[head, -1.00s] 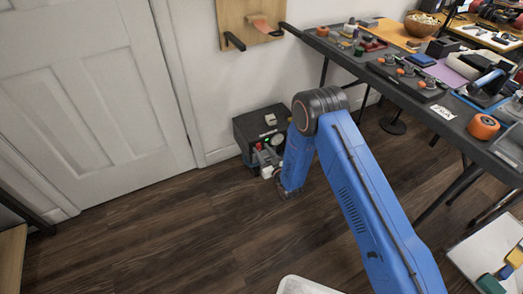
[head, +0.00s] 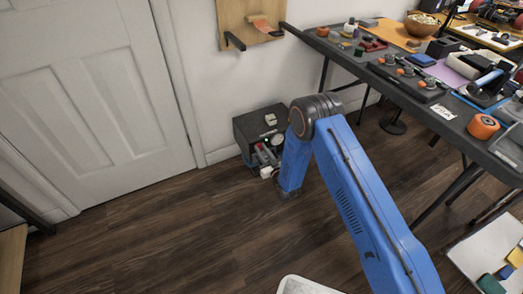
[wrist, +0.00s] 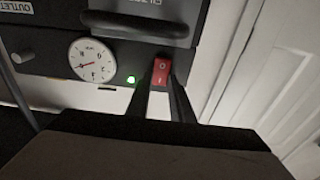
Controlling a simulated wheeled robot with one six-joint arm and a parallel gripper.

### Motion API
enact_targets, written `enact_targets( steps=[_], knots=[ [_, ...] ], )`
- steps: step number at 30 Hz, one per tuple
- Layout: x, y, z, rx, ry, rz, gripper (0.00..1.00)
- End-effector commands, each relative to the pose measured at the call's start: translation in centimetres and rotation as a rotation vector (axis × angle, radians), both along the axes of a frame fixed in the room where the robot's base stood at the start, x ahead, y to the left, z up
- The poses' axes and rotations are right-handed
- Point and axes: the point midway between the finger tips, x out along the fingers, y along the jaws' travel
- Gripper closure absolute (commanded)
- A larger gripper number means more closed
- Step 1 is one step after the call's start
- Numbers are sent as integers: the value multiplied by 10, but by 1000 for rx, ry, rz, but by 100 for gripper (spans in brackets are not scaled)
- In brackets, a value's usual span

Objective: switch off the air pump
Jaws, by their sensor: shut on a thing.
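The air pump (head: 251,124) is a dark box on the floor by the wall, left of the table. In the wrist view, its front panel shows a red rocker switch (wrist: 160,74), a lit green light (wrist: 131,79) and a round white gauge (wrist: 92,60). My gripper (wrist: 162,82) has its two dark fingers on either side of the red switch, shut on it. The switch is marked with a circle and a line; its lower part is partly hidden between the fingers. In the head view, my blue arm hides part of the pump's right side.
A white panelled door (head: 95,100) stands left of the pump. A dark handle bar (wrist: 135,24) crosses the pump front above the switch. A long table (head: 440,105) with tools and parts stands to the right.

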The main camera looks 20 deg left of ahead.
Motion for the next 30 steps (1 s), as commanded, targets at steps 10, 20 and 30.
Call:
enact_targets(
  steps=[10,20,30],
  knots=[
    [-1,-1,-7,141,-121,0,100],
    [-1,-1,-7,162,-138,0,100],
    [-1,-1,-7,161,-138,0,61]
  ],
)
